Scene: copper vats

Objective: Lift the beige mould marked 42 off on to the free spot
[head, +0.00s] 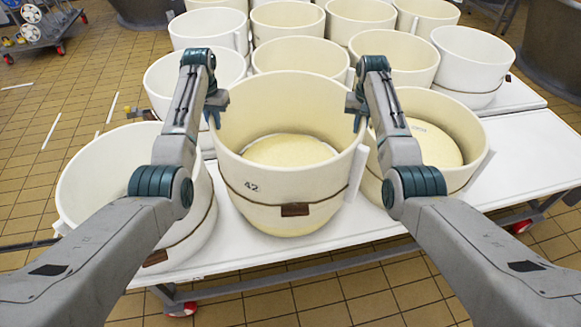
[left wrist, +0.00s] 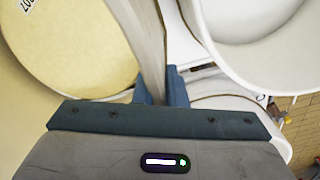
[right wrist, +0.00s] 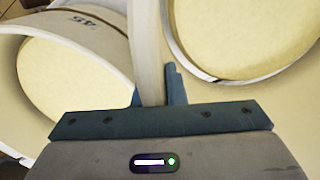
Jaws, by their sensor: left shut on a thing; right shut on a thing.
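The beige mould marked 42 (head: 285,205) stands upright at the front middle of the white table, with a pale yellow cheese (head: 288,150) inside. I cannot tell whether its base touches the table. My left gripper (head: 216,103) is shut on its left rim and my right gripper (head: 357,104) on its right rim. The mould's wall passes between the fingers in the left wrist view (left wrist: 150,45) and in the right wrist view (right wrist: 146,50).
A white mould (head: 85,185) stands close on the left. A beige mould with a cheese (head: 455,125) stands close on the right; its number 45 shows in the right wrist view (right wrist: 80,22). Several moulds fill the back. Bare white tabletop (head: 535,150) shows at the right.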

